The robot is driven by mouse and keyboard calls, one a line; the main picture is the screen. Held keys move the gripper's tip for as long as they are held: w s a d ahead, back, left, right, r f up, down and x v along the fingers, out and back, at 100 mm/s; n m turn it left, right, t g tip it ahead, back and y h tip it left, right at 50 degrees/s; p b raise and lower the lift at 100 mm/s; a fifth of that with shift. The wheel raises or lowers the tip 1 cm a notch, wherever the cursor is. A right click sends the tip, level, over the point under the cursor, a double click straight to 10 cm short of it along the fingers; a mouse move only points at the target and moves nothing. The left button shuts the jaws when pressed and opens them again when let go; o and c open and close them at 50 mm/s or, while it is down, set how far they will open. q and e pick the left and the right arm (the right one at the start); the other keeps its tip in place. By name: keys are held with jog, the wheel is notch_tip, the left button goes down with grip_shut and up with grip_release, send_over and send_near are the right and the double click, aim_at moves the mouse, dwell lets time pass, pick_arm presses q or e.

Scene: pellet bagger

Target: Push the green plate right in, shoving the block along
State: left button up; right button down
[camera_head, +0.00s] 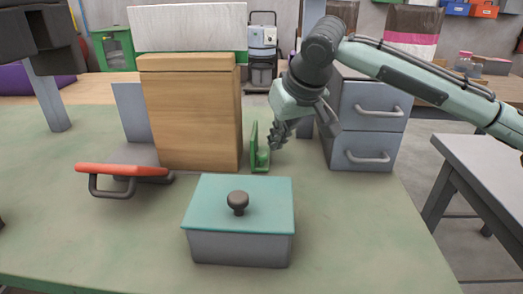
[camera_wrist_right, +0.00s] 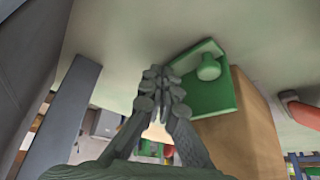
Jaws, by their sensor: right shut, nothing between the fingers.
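The green plate (camera_head: 254,148) stands upright at the right side of the tan wooden block (camera_head: 190,118), with a green knob low on its right face. The plate also shows in the right wrist view (camera_wrist_right: 214,108), with the block (camera_wrist_right: 252,125) behind it. My right gripper (camera_head: 274,143) is shut and empty, just right of the plate near the knob. Its fingertips also show in the right wrist view (camera_wrist_right: 162,82), close beside the plate; I cannot tell whether they touch. My left gripper is not in view.
A grey upright panel (camera_head: 132,112) stands left of the block, with a red-edged part and dark handle (camera_head: 122,172) in front. A teal-lidded box (camera_head: 262,210) sits in front. A grey drawer unit (camera_head: 368,125) stands right of my right gripper.

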aim_at(240, 112)
dwell(0.5)
jog(key=shift+a+r+p, duration=0.1)
jog(key=shift+a+p, duration=1.3)
jog(key=shift+a, duration=1.25)
jog(key=shift+a+p, duration=0.7)
jog(key=shift+a, duration=1.7)
jog(key=shift+d+r+p, duration=0.15)
jog(key=shift+d+r, duration=0.15)
jog(key=shift+r, duration=0.4)
jog(key=shift+d+r+p, duration=0.15)
jog(key=shift+d+r, duration=0.15)
jog(key=shift+r, duration=0.4)
jog(key=shift+d+r, duration=0.35)
jog(key=shift+r, duration=0.5)
jog(key=shift+d+r, duration=0.3)
jog(key=shift+r, duration=0.55)
jog(key=shift+d+r, duration=0.35)
jog(key=shift+r, duration=0.5)
